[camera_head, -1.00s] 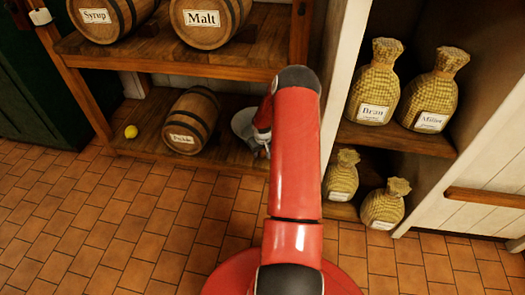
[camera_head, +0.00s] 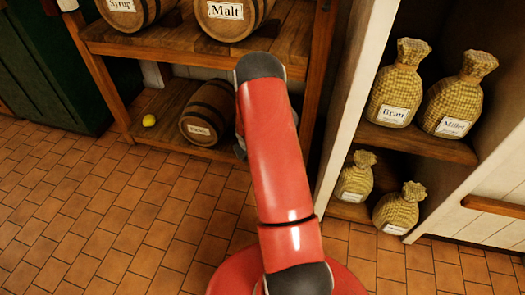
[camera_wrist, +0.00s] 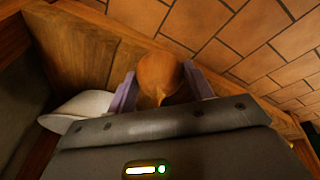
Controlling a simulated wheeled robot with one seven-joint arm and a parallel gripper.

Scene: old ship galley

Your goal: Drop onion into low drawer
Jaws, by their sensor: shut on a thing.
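A brown onion (camera_wrist: 158,75) shows in the wrist view between the two purple-grey fingers of my gripper (camera_wrist: 160,88). My gripper is shut on it. Below the onion the wrist view shows the wooden shelf board and, to the right, the tiled floor. In the head view my red arm hides the gripper and the onion. I cannot make out a low drawer in either view.
Barrels stand on the wooden rack, one lying on its low shelf (camera_head: 207,112) beside a yellow lemon (camera_head: 149,120). A white dish (camera_wrist: 75,112) is on the shelf. Labelled sacks (camera_head: 398,85) fill the right shelves. Tiled floor (camera_head: 110,220) is clear at left.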

